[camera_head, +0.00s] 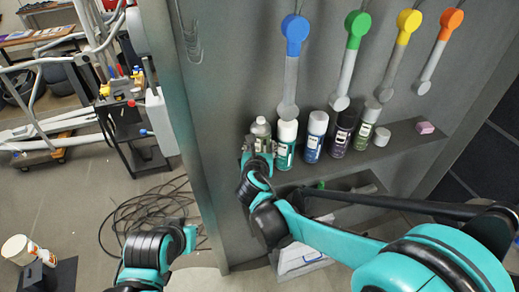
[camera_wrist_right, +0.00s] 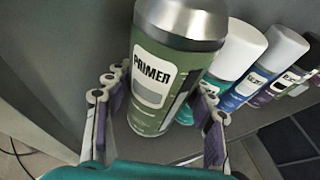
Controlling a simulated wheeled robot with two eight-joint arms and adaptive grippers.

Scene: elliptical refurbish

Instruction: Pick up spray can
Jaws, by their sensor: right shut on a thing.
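A green spray can with a silver top and a white PRIMER label stands at the left end of the shelf row in the head view (camera_head: 261,128). It fills the middle of the right wrist view (camera_wrist_right: 165,95). My right gripper (camera_head: 257,150) is at this can, its purple-padded fingers on either side of the body in the wrist view (camera_wrist_right: 155,110). The can looks upright.
Several other cans stand close by on the right, the nearest a teal one with a white cap (camera_head: 286,146). A pink block (camera_head: 425,128) lies on the shelf (camera_head: 405,140). Coloured paddle-like tools (camera_head: 292,60) hang above. Cables (camera_head: 150,212) lie on the floor.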

